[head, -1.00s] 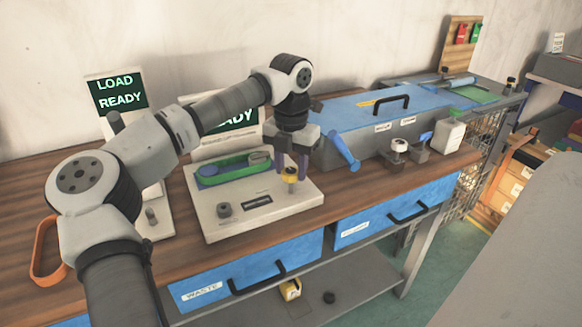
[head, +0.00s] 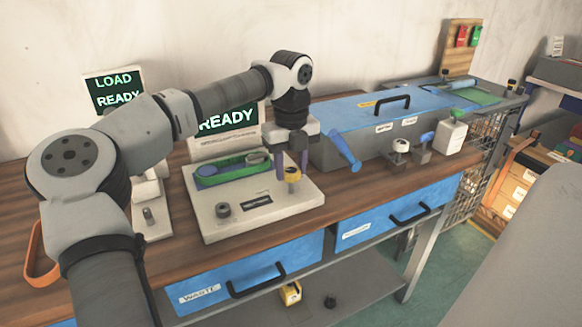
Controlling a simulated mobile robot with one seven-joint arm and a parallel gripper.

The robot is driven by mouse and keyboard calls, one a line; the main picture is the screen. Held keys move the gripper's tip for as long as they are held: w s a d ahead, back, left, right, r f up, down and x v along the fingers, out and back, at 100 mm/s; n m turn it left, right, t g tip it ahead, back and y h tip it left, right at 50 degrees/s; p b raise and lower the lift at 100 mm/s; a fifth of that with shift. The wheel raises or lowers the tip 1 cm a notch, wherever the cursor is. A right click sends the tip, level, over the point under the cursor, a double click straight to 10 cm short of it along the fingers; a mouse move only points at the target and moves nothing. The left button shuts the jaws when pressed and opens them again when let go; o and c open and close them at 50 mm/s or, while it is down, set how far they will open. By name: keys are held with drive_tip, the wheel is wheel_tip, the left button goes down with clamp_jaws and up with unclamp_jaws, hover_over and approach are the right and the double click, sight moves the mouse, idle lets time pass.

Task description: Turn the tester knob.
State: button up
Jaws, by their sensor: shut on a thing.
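The tester (head: 215,228) is a pale box on the wooden bench with a green-rimmed cradle (head: 222,178) on top. A screen (head: 228,118) behind it shows READY. A yellow-topped knob (head: 292,175) stands at its right side, and a dark knob (head: 223,210) sits at the front left. My gripper (head: 292,168) points down at the yellow-topped knob, with one purple finger on either side, and is shut on it. The contact is small in the picture, and the knob's turn angle cannot be read.
A blue-lidded box (head: 360,115) with a black handle stands behind right, and a blue handle (head: 342,150) leans close to my gripper. Small stamp-like tools (head: 400,152) and a white bottle (head: 450,135) stand to the right. Another screen (head: 113,90) reads LOAD READY.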

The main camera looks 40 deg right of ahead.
sight(291, 170)
drive_tip(key=shift+n, duration=1.1)
drive_tip(key=o, duration=1)
wheel_tip(291, 170, up, 14)
drive_tip(key=shift+f, duration=0.1)
